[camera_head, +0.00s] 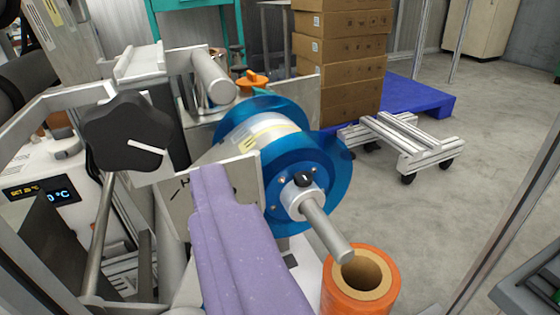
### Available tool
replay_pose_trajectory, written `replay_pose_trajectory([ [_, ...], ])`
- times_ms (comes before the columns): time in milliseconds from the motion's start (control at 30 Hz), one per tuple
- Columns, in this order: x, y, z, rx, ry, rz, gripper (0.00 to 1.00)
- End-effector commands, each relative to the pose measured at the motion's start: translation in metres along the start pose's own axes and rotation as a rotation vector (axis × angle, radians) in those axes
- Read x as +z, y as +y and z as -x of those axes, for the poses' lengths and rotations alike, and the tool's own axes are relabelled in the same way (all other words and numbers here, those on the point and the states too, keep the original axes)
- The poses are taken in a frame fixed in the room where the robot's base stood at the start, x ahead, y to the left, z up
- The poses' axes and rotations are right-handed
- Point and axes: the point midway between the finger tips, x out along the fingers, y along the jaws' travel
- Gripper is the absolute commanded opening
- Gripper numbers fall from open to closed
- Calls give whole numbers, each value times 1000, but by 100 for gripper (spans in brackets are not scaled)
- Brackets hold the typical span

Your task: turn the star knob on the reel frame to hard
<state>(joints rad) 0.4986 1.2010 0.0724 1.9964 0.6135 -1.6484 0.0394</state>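The star knob (128,132) is black and lobed, at the left of the view on the reel frame. Its white pointer line points right and slightly down. The metal plate (178,205) just right of and below the knob carries a dark letter H and a short mark; the rest of the lettering is hidden behind a speckled lavender part. I take this part to be my gripper (210,178). Its tip is right of and below the knob in the picture, with no visible grip on it. I cannot make out two separate fingers.
A blue film reel (300,170) on a metal shaft (326,228) is right of the plate. An orange roll (360,282) stands below it. A display unit (45,192) is at the left. Boxes (340,50) and a wheeled metal dolly (410,140) stand behind.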

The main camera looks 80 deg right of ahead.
Motion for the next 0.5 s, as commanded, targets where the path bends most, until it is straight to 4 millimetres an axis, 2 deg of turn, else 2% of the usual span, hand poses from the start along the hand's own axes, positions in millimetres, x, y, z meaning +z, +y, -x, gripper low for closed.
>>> replay_pose_trajectory([
  [167,5,7,-13,11,10,8,72],
  [400,5,7,-55,11,11,7,72],
  [500,5,7,-68,10,9,7,72],
])
